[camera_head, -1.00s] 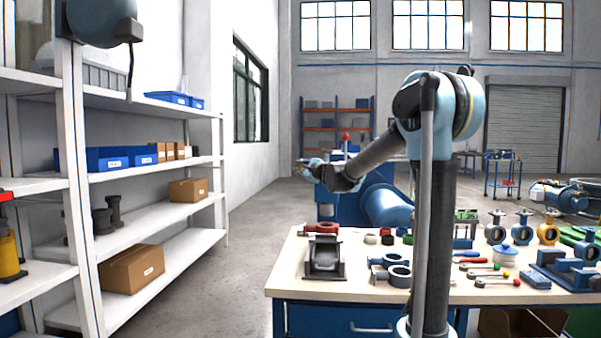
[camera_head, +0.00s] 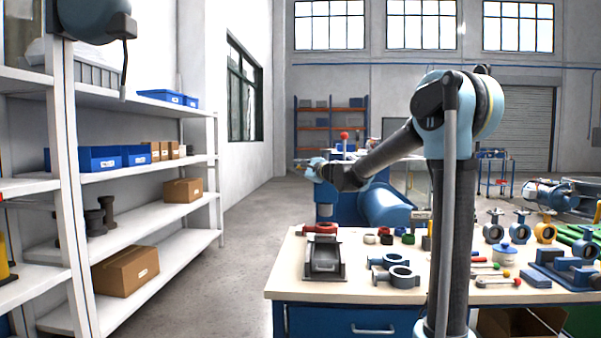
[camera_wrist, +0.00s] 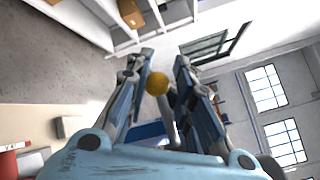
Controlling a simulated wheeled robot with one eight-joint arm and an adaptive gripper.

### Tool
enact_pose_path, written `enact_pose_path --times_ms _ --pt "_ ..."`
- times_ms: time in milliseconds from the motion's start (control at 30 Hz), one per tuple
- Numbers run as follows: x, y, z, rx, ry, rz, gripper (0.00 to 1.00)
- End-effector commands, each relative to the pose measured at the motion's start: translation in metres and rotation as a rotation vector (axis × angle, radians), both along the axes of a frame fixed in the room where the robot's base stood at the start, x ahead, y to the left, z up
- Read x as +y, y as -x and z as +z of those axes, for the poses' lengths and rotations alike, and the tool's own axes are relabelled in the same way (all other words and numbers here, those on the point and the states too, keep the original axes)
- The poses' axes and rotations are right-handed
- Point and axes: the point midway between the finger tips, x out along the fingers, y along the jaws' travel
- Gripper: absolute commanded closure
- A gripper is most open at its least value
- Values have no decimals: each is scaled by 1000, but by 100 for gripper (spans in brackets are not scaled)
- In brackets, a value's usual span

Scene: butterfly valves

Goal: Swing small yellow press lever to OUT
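The small yellow lever shows in the wrist view as a yellow ball knob (camera_wrist: 157,83) on a thin grey rod. In the head view my gripper (camera_head: 302,166) is at the left end of my outstretched arm, beside the blue press (camera_head: 385,205) behind the table. The knob is too small to make out clearly there. A red ball (camera_head: 344,135) tops another part of the press.
A workbench (camera_head: 300,262) with valves, a grey fixture (camera_head: 325,260) and hand tools stands in front of the press. White shelves (camera_head: 185,235) with boxes line the left wall. The aisle floor (camera_head: 235,290) between is clear.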

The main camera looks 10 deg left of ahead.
Motion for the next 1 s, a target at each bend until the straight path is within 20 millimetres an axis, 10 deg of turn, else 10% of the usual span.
enact_pose_path --times_ms 133,567,1000 --pt "-2 -2 0 1 -1 -5 54" --pt "-3 4 0 0 0 -1 54" --pt "-47 50 0 1 -1 -1 54"
